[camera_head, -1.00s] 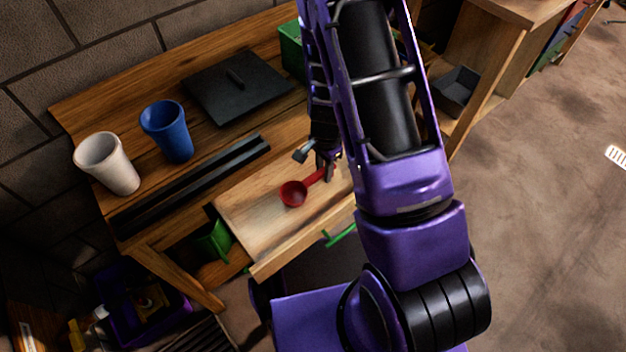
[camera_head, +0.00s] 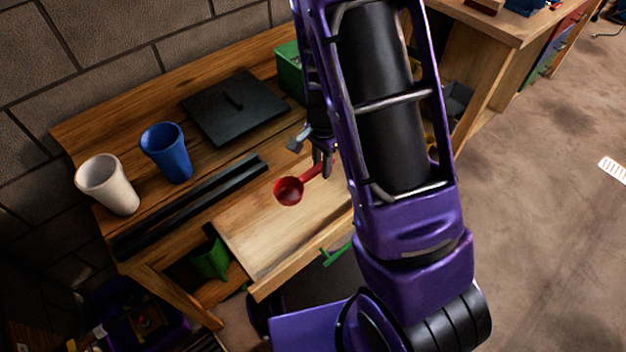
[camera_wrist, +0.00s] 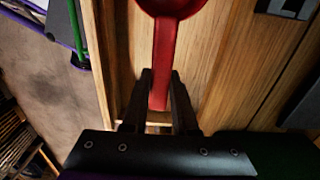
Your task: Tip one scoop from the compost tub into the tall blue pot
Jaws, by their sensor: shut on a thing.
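My gripper (camera_head: 322,165) is shut on the handle of a red scoop (camera_head: 288,190), over the open drawer (camera_head: 270,240) of the bench. In the wrist view the fingers pinch the handle of the scoop (camera_wrist: 165,50), and its bowl is cut off at the top edge. The scoop's bowl looks empty in the head view. The blue pot (camera_head: 166,155) stands upright on the bench top to the left, beside a white pot (camera_head: 108,186). A green tub (camera_head: 290,70) at the back is partly hidden by my arm; its contents cannot be seen.
A black square lid-like plate with a handle (camera_head: 235,108) lies on the bench top. A long black rail or tray (camera_head: 190,205) lies along the front edge. A green container (camera_head: 210,260) sits below the bench. Another wooden bench (camera_head: 490,90) stands at right.

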